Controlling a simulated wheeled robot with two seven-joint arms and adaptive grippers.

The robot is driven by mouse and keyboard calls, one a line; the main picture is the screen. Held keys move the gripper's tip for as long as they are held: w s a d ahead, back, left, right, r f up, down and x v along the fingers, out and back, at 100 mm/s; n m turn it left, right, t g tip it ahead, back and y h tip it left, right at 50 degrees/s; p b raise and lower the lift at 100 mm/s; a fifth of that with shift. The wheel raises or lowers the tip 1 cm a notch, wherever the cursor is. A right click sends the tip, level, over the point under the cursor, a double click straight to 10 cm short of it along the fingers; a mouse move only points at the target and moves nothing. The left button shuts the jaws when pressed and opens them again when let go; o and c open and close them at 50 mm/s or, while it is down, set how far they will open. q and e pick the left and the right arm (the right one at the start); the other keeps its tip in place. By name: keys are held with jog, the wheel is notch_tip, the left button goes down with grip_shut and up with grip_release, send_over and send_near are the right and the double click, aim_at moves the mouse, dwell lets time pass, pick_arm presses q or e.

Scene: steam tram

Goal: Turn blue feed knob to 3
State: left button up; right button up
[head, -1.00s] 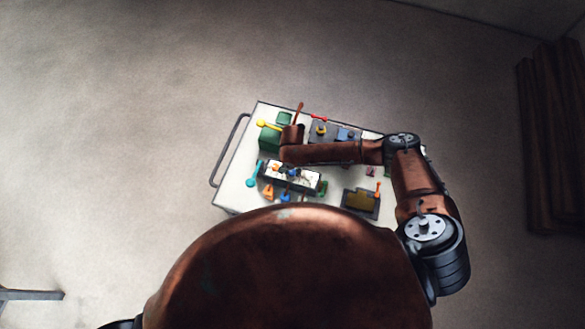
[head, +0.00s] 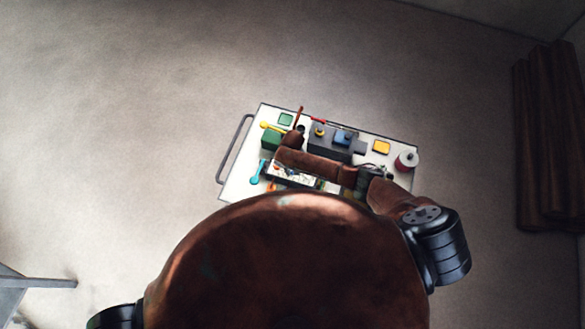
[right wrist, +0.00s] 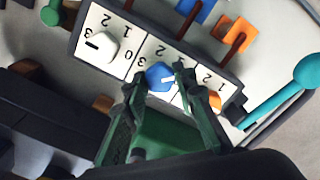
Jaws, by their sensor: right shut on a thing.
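In the right wrist view, a white dial panel (right wrist: 131,46) carries a white knob (right wrist: 104,47), the blue knob (right wrist: 158,77) in the middle and an orange knob (right wrist: 215,100). The numbers look turned in this view. My right gripper (right wrist: 163,80) is shut on the blue knob, one finger on each side. A white mark on the blue knob points right, away from its 3. The fingers hide part of its scale. In the head view my right arm covers the blue knob and most of the panel. My left gripper is not in view.
The panel sits on a white table (head: 232,182) crowded with controls. A teal lever (head: 257,172) and a yellow lever (head: 270,126) stand at the left. Floor around the table looks clear.

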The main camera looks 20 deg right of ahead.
jog(key=n, duration=0.3)
jog(key=shift+n, duration=0.4)
jog(key=n, duration=0.3)
jog(key=shift+n, duration=0.3)
jog(key=n, duration=0.6)
jog(key=shift+w+a, duration=0.1)
jog(key=n+b, duration=0.1)
jog(key=n, duration=0.5)
jog(key=shift+n, duration=0.4)
jog(key=n, duration=0.3)
jog(key=shift+b, duration=0.4)
jog(key=shift+a+n+b, duration=0.1)
jog(key=shift+n+b, duration=0.35)
jog(key=shift+n, duration=1.35)
jog(key=o, duration=1.1)
jog(key=shift+o, duration=0.3)
